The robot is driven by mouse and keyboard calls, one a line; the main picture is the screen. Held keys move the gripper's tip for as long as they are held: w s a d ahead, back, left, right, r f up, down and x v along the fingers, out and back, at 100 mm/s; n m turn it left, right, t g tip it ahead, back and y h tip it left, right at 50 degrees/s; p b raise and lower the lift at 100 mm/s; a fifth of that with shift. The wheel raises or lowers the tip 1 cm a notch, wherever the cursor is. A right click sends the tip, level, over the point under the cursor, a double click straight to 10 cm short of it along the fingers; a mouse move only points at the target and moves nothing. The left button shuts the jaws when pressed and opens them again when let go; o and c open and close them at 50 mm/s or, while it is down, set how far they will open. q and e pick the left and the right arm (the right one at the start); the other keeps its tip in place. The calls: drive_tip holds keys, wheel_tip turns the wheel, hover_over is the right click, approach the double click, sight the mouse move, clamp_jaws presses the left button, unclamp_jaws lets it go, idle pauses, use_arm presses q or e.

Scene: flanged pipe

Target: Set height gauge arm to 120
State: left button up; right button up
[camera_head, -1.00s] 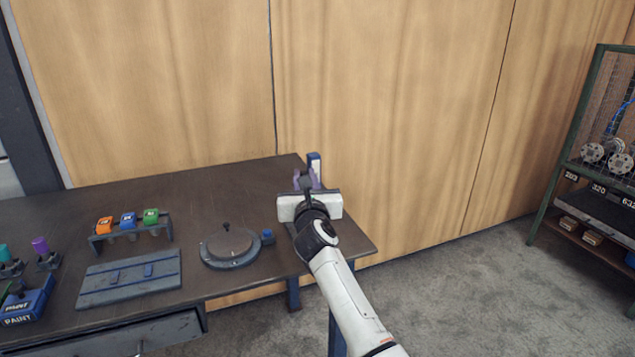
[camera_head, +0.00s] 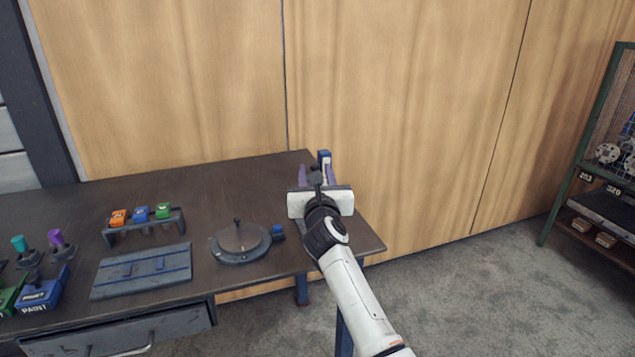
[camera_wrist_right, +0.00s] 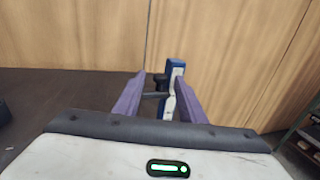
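The height gauge (camera_head: 325,158) is a blue upright post with a white scale face at the table's back right corner. It also shows in the right wrist view (camera_wrist_right: 173,72). Its dark arm (camera_wrist_right: 154,96) sticks out from the post, low between my fingers. My right gripper (camera_head: 317,176) is in front of the gauge. In the right wrist view its two purple fingers (camera_wrist_right: 160,84) are spread, one on each side of the dark arm. I cannot tell whether either finger touches it. The scale marks are too small to read. My left gripper is not in view.
On the table (camera_head: 210,185) stand a round dark plate with a knob (camera_head: 240,243), a small blue piece (camera_head: 278,232), a rack of coloured blocks (camera_head: 145,226) and a grooved board (camera_head: 140,272). Paint boxes (camera_head: 40,295) are at left. A wooden wall is close behind. A shelf (camera_head: 600,190) stands at right.

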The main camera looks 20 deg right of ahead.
drive_tip(key=p+v, duration=0.1)
drive_tip(key=v, duration=0.8)
drive_tip(key=shift+s, duration=0.2)
